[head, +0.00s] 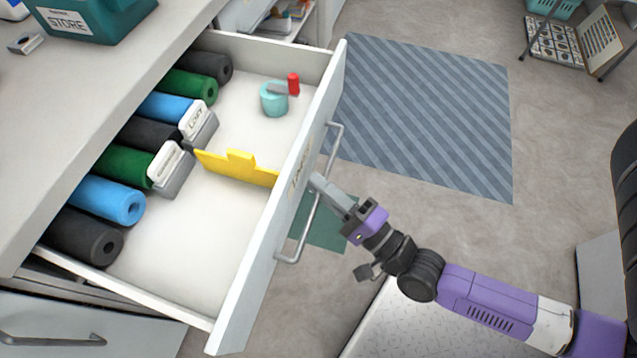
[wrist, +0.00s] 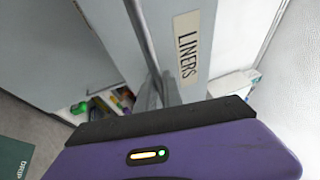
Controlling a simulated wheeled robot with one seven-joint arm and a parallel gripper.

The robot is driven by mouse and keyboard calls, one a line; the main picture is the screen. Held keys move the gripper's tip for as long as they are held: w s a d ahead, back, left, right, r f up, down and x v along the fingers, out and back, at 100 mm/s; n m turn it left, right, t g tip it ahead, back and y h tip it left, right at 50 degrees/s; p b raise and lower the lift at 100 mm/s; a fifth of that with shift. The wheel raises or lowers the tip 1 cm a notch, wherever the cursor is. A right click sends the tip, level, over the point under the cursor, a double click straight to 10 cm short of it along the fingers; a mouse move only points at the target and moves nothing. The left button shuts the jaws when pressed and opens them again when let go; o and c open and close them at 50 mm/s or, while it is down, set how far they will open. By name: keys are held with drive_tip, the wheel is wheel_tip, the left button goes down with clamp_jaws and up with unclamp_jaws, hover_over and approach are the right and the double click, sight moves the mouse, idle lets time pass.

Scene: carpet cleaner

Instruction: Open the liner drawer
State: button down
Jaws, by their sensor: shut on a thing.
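The liner drawer (head: 190,262) stands well pulled out from the cabinet, with its inside in view in the head view. Its front carries a long grey bar handle (head: 305,228). My gripper (head: 322,186) is shut on the handle near its middle. In the wrist view the handle (wrist: 142,38) runs up from between my fingers (wrist: 158,92), beside a label reading LINERS (wrist: 186,45) on the drawer front. The fingertips are partly hidden by the handle and the wrist body.
Inside the drawer lie several black, green and blue rolls (head: 110,200), a yellow divider (head: 235,165) and a teal cup (head: 273,100). A teal STORE box (head: 90,22) stands on the counter (head: 60,110). A striped mat (head: 430,115) lies on the floor to the right.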

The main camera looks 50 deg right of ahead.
drive_tip(key=shift+f, duration=0.1)
drive_tip(key=c, duration=1.8)
unclamp_jaws()
drive_tip(key=shift+o, duration=0.2)
drive_tip(key=v, duration=0.7)
drive_tip(key=shift+s, duration=0.4)
